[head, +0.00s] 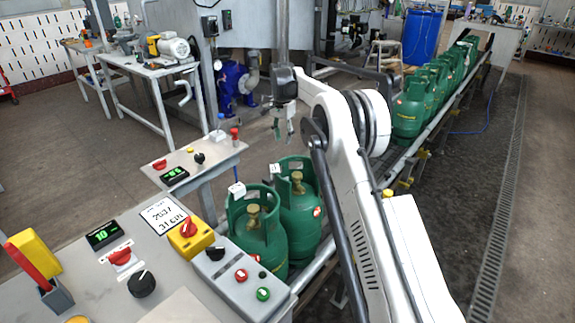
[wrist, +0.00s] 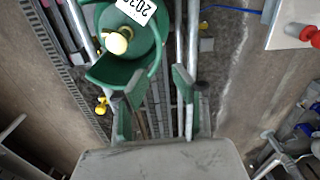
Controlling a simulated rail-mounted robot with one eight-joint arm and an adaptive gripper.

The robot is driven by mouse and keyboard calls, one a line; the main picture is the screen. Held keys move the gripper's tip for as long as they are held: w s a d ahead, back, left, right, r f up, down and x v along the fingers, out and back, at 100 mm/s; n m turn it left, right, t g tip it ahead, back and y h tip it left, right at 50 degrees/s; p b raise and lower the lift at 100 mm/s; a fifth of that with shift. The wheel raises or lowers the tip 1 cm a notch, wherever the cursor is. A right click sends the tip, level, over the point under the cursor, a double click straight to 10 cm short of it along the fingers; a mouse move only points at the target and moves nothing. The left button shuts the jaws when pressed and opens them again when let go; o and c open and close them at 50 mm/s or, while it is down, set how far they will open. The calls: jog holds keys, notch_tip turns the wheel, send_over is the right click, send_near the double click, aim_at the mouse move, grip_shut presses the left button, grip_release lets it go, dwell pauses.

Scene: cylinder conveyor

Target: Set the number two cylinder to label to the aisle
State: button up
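Two green cylinders with brass-coloured valves stand upright side by side on the near end of the conveyor in the head view, a front one (head: 262,240) and one behind it (head: 300,212). Each has a small white tag at its collar; I cannot read a number two on either. My gripper (head: 284,126) hangs above and beyond them, pointing down, its fingers apart and empty. In the wrist view my gripper (wrist: 157,90) is open, and one green cylinder (wrist: 112,70) with a yellow valve and a white printed label (wrist: 136,10) lies ahead of the fingers, apart from them.
Several more green cylinders (head: 408,115) line the conveyor (head: 440,118) towards the back right. A control desk with a printed sign (head: 164,215), knobs and buttons is at the front left. A smaller panel (head: 200,165) stands behind it. The floor aisle on the right (head: 535,190) is clear.

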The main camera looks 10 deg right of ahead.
aim_at(283, 166)
notch_tip(283, 166, down, 14)
jog(key=shift+r+b, duration=0.2)
jog(key=shift+b, duration=0.1)
dwell(0.3)
grip_shut()
